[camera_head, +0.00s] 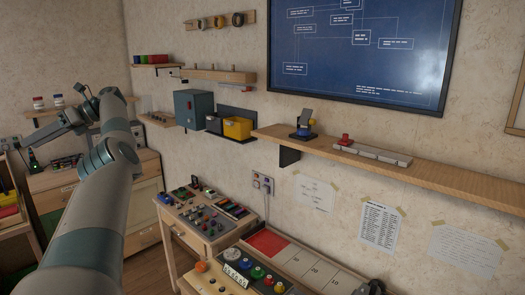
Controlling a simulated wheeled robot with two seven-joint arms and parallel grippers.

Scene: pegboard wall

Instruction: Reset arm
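My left arm rises from the bottom left and bends at the wrist toward the left edge. My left gripper (30,141) is small and dark at the arm's far end, in front of the wall above a low cabinet. Its fingers are too small and dim to tell whether they are open or shut, and I see nothing clearly held. My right gripper is not in view.
A wooden shelf (438,179) along the wall holds a small blue-based device (303,131) and a red-ended strip (373,153). A small control table (196,240) and a larger button console (232,282) stand below. A cabinet (145,199) stands behind my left arm.

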